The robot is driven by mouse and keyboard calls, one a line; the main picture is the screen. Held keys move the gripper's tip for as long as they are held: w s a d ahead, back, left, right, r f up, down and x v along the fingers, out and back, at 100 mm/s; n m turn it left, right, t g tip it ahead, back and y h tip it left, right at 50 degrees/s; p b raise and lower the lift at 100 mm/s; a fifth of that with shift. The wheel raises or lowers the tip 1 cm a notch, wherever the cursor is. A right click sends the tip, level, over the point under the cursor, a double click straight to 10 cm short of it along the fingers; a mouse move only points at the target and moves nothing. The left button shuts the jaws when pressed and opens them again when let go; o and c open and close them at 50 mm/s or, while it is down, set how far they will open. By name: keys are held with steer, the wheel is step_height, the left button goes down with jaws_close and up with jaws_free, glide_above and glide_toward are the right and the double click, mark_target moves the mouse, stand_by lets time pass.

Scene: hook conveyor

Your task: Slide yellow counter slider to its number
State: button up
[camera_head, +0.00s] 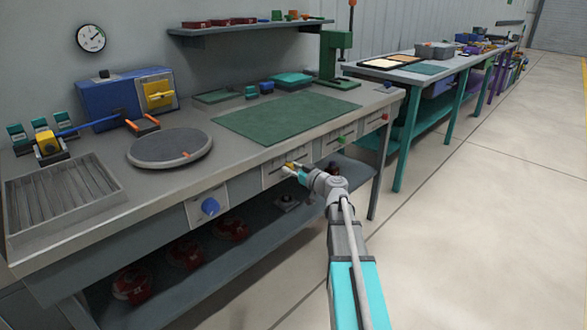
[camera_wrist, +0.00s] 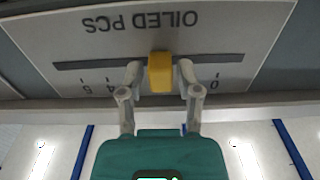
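The yellow slider (camera_wrist: 160,72) sits on a dark horizontal slot in a grey panel (camera_wrist: 225,40) labelled "OILED PCS", which appears upside down in the wrist view. The scale marks 5 and 4 show left of the slider and 0 shows at the right; the marks between are hidden by my fingers. My gripper (camera_wrist: 160,78) has one finger on each side of the slider, with a narrow gap on both sides. In the head view, my gripper (camera_head: 296,172) is at the bench's front panel, by the yellow slider (camera_head: 290,165).
A blue knob (camera_head: 210,206) is on the front panel to the left. A green slider (camera_head: 341,140) and a red slider (camera_head: 385,117) are on the front panels to the right. A lower shelf with red items (camera_head: 185,252) runs below. The floor at right is clear.

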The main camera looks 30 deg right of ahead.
mark_target(272, 172)
jaws_close()
steer(key=a, duration=0.2)
steer(key=s+a, duration=0.1)
steer(key=a, duration=0.1)
steer(key=s+a, duration=0.1)
steer(key=a, duration=0.1)
steer(key=shift+s, duration=0.1)
steer(key=shift+a, duration=0.1)
steer(key=shift+o, duration=1.9)
jaws_free()
steer(key=shift+o, duration=0.3)
steer(key=shift+s, duration=0.15)
steer(key=v, duration=1.1)
steer(key=shift+s+d, duration=0.2)
steer(key=shift+s, duration=0.15)
